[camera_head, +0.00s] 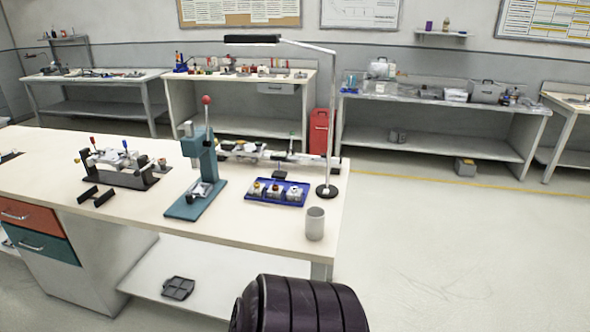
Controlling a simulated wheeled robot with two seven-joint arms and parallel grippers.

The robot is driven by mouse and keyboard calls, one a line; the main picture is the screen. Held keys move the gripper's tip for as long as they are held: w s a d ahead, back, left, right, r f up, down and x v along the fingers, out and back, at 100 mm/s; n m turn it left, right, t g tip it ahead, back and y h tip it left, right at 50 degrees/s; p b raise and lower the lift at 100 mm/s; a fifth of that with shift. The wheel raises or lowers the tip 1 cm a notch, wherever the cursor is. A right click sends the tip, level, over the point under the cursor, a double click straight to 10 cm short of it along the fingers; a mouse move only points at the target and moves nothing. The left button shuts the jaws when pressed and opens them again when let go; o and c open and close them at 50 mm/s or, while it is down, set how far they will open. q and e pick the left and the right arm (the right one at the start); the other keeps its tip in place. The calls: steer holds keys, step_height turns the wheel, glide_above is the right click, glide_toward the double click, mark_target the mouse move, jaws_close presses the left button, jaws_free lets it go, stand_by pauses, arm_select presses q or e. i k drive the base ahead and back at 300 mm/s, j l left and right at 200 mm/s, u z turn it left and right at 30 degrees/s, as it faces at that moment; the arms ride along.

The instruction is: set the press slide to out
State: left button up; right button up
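The teal arbor press (200,160) stands on the near workbench, left of the blue tray. Its lever carries a red ball knob (206,100) pointing up. A small pale metal piece that looks like the press slide (201,188) sits low on the teal base (187,208), under the press head. From this distance I cannot tell how far the slide is in or out. Neither of my grippers shows in the head view.
The workbench (240,222) also holds a blue tray (252,200) of small parts, a grey cup (315,224), a lamp base (327,191) and a fixture with red and blue levers (120,160). A dark ribbed object (300,305) fills the bottom middle. Open floor lies right.

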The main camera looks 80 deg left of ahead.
mark_target(202, 190)
steer(key=u, duration=2.9)
